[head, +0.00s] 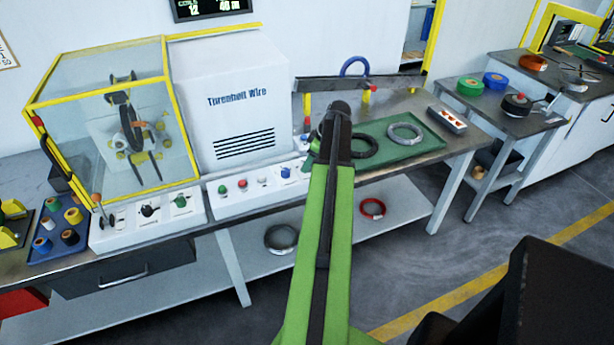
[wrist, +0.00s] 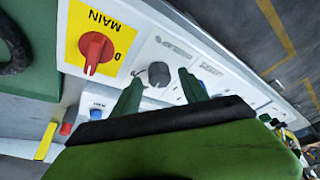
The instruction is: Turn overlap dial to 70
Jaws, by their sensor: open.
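In the wrist view, my gripper (wrist: 162,90) is open, with its two green fingertips apart. A dark round dial (wrist: 158,74) on a white panel (wrist: 140,50) shows just beyond and between the fingertips. I cannot tell whether they touch it. The lettering by the dial is too blurred to read, so I cannot confirm it is the overlap dial or read its setting. In the head view, my green arm reaches over the bench; the gripper's fingers and this dial are hidden there. That view also shows a black dial (head: 148,210) and a blue knob (head: 286,172) on front panels.
A red MAIN switch (wrist: 95,50) on a yellow plate sits left of the dial. A blue button (wrist: 97,112) is near the left finger. A green mat (head: 410,145) holds coils on the bench. The yellow-framed glass enclosure (head: 110,120) stands at the left.

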